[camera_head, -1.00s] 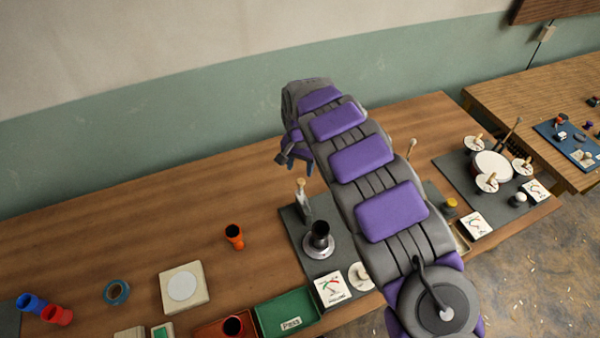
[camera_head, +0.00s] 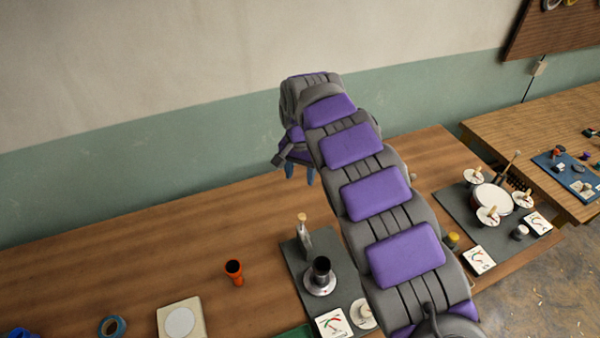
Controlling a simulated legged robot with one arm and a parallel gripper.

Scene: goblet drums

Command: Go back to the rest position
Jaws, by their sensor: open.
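My arm, grey with purple pads, reaches from the bottom right up over the wooden workbench (camera_head: 130,262). My gripper (camera_head: 300,176) is at the far end of the arm, in front of the green wall band and above the bench's back part. Its blue-grey fingertips point down and are apart, with nothing seen between them. The arm hides part of the bench and part of the gripper. An orange goblet drum (camera_head: 234,272) stands upright on the bench, to the left of and below the gripper in the picture.
A dark mat (camera_head: 291,257) holds a black cup on a round metal base (camera_head: 320,276) and a small tool (camera_head: 304,236). Blue tape (camera_head: 112,326) and a white-disc block (camera_head: 181,319) lie at lower left. A drum fixture (camera_head: 492,199) stands at right. The bench's back left is clear.

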